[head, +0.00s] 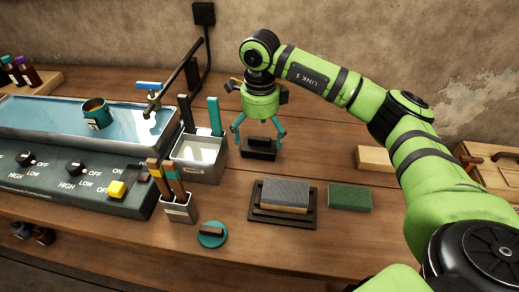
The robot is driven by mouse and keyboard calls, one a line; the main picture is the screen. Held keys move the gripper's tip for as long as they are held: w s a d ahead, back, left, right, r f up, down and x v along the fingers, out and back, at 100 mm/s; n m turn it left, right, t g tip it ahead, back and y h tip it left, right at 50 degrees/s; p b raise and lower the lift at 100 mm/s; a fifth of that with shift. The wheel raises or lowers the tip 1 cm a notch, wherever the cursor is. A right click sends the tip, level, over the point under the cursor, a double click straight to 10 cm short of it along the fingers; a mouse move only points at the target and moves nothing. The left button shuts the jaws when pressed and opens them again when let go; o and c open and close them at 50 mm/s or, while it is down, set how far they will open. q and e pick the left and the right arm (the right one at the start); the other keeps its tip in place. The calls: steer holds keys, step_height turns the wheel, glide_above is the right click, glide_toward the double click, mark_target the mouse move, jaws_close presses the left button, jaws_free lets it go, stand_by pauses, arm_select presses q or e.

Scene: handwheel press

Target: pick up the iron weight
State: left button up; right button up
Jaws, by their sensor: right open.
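The iron weight (259,152) looks like a small black block with a raised handle on top. It stands on the wooden workbench near the middle of the head view. My right gripper (258,134) points down over it, open, with its teal fingers on either side of the weight's upper part. I cannot tell whether the fingers touch it. My left gripper is not in view.
Left of the weight is a metal bin (200,158) with upright tools. In front are a grey block on a black tray (283,217) and a green block (349,196). A wooden block (375,158) lies right. A water-filled basin (60,118) stands left.

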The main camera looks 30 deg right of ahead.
mark_target(259, 148)
step_height(259, 148, down, 5)
steer(key=shift+w+r+p, duration=0.1)
steer(key=shift+w+p, duration=0.05)
steer(key=shift+p, duration=0.6)
steer(key=shift+a+f, duration=0.1)
steer(key=shift+f, duration=0.15)
steer(key=c, duration=1.7)
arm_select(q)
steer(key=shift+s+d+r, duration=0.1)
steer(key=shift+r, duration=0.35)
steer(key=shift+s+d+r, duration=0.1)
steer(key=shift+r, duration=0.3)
arm_select(e)
steer(key=shift+r, duration=0.1)
steer(key=shift+c, duration=0.2)
